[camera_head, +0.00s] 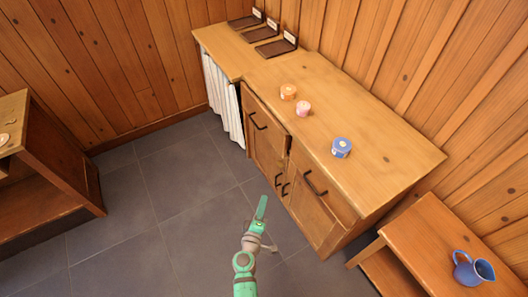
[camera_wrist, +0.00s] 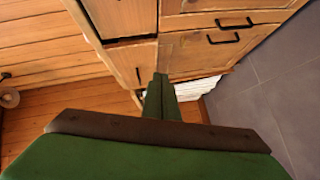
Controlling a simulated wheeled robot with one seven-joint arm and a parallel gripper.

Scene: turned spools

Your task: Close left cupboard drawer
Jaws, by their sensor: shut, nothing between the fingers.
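The wooden cupboard (camera_head: 370,130) stands against the back wall. Its left drawer (camera_head: 262,108), with a dark bar handle (camera_head: 257,121), appears to stand slightly out from the cupboard, with a dark gap at its right end. The right drawer (camera_head: 325,172) has a similar handle (camera_head: 315,184). My gripper (camera_head: 262,200) is shut and empty, in front of the cupboard and apart from the handles in the head view. In the wrist view my shut fingers (camera_wrist: 162,80) point toward wooden fronts with dark handles (camera_wrist: 224,39); which drawer each belongs to is hard to tell.
Low doors with small handles (camera_head: 285,188) lie below the drawers. An orange pot (camera_head: 288,92), a pink pot (camera_head: 304,108) and a blue pot (camera_head: 341,148) stand on top. A white curtain (camera_head: 222,100) hangs at left. Grey floor (camera_head: 170,200) is open in front.

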